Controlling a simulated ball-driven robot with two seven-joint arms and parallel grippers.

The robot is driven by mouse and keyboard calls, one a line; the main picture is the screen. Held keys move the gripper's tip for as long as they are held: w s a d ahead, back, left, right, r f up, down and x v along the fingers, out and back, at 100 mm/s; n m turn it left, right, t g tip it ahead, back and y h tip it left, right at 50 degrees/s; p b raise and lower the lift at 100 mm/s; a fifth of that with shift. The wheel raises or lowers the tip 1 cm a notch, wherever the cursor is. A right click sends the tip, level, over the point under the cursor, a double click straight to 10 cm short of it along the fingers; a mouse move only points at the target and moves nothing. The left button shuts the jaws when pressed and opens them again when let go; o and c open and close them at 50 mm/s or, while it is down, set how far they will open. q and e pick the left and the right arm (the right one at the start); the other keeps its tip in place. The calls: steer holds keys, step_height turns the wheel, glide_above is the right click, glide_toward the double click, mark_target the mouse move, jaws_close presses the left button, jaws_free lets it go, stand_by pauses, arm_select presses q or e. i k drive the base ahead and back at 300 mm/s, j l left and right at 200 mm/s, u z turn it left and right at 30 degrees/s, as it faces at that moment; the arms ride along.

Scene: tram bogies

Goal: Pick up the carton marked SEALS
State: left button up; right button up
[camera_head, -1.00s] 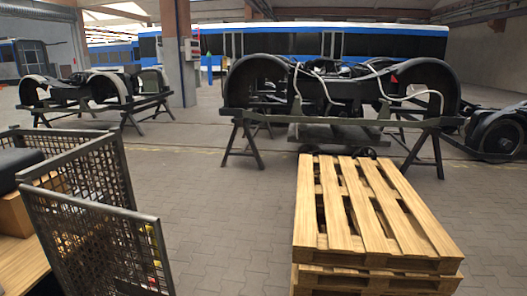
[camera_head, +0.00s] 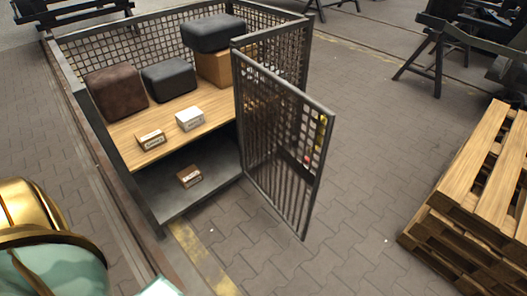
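Three small labelled cartons show in the head view, inside an open mesh cage. A brown carton (camera_head: 150,139) and a white carton (camera_head: 190,118) sit on the wooden upper shelf (camera_head: 150,158). Another brown carton (camera_head: 189,176) lies on the dark lower shelf (camera_head: 205,198). Their labels are too small to read surely, so I cannot tell which is marked SEALS. Neither of my grippers is in view. Part of my own arm shows at the lower left.
The mesh door (camera_head: 275,140) stands swung open at the cage's right front. A brown bag (camera_head: 116,91), a dark bag (camera_head: 168,78) and a larger box (camera_head: 214,69) with a black case (camera_head: 213,33) on it fill the shelf's back. Stacked pallets (camera_head: 480,190) stand right; paving between is clear.

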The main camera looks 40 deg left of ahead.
mark_target(190, 119)
steer(key=i+u, duration=0.1)
steer(key=u, duration=0.4)
steer(key=i+l+u, duration=0.1)
steer(key=u, duration=0.4)
steer(key=l+u, duration=0.1)
steer(key=u, duration=0.35)
steer(key=i+l+u, duration=0.1)
steer(key=u, duration=0.4)
steer(key=i+l+u, duration=0.1)
steer(key=l+u, duration=0.25)
steer(key=l, duration=0.4)
steer(key=l+u, duration=0.4)
steer(key=l, duration=0.35)
steer(key=l+u, duration=0.35)
steer(key=l, duration=0.9)
steer(key=i+l, duration=0.15)
steer(key=l, duration=0.85)
steer(key=i, duration=0.05)
